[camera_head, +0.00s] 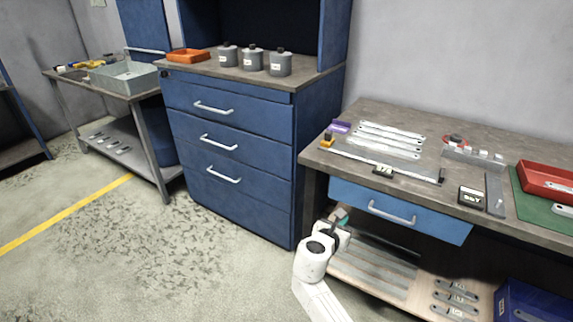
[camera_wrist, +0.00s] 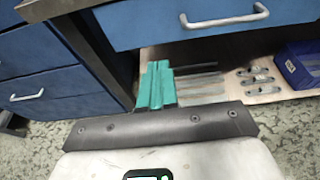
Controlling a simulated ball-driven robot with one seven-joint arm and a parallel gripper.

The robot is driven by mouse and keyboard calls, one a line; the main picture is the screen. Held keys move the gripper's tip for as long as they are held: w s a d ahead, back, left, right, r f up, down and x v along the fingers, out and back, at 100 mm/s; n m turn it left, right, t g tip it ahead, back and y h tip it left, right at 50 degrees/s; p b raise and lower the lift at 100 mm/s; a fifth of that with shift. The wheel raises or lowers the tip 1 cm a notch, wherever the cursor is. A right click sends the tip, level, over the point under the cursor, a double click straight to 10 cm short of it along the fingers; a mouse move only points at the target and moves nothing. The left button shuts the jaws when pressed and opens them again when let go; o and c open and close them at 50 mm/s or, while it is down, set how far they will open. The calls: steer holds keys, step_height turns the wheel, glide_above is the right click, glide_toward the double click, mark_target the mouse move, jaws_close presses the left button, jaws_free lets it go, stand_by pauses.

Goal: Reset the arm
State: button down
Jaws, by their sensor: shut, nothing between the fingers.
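My gripper (camera_wrist: 156,86) shows in the wrist view with its green fingers together and nothing between them. In the head view my white arm reaches up from the bottom, and its gripper end (camera_head: 342,216) is in front of the workbench's left leg, below the blue drawer (camera_head: 395,210). The gripper's fingers are mostly hidden in the head view. In the wrist view the fingers point toward the lower shelf (camera_wrist: 225,92) under the drawer, which shows at the top with its handle.
The workbench (camera_head: 465,211) holds metal strips, brackets, a red tray (camera_head: 548,181) and a green mat. A blue cabinet (camera_head: 230,130) stands left of it, with several grey canisters and an orange tray (camera_head: 188,56) on top. The floor (camera_head: 150,235) at left is clear.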

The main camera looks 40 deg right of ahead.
steer(key=s+a+f+m+g+y, duration=0.2)
steer(key=s+a+m+y, duration=0.4)
steer(key=s+a+m, duration=0.5)
steer(key=s+a+f+m+g+y+p, duration=0.1)
steer(key=s+a+m+y, duration=0.6)
steer(key=s, duration=1.1)
steer(key=a+f+m+g, duration=0.1)
steer(key=a+m, duration=0.3)
steer(key=a, duration=0.1)
steer(key=shift+a, duration=0.15)
steer(key=shift+s, duration=0.1)
